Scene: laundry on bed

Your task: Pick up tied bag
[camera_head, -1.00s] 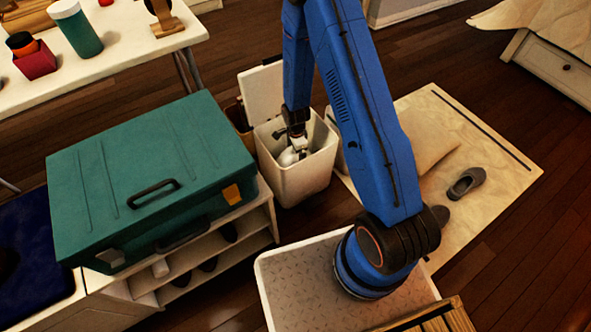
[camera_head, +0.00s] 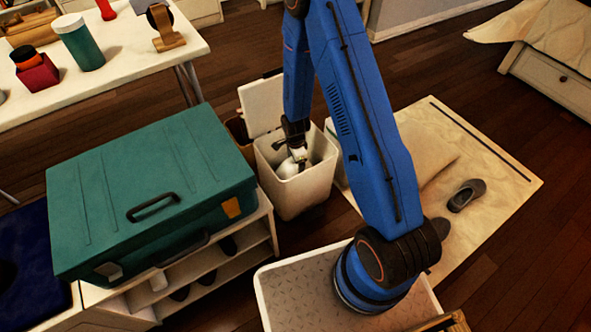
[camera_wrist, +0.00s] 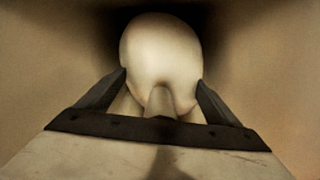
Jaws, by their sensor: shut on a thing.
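The tied bag (camera_head: 288,167) is a pale, rounded bundle inside an open white bin (camera_head: 305,195). In the wrist view the bag (camera_wrist: 160,55) fills the middle, with a narrow knot or neck toward the gripper. My gripper (camera_wrist: 161,95) has its dark fingers on both sides of the bag's near end and is shut on it. In the head view my gripper (camera_head: 297,155) reaches down into the bin's opening. The bag's lower part is hidden by the bin wall.
The bin's white lid (camera_head: 260,108) stands open behind it. A green case (camera_head: 150,190) lies on a low shoe shelf (camera_head: 225,262) at left. A mat (camera_head: 500,165) with a dark shoe (camera_head: 466,195) lies at right. A white table (camera_head: 120,65) stands at back left.

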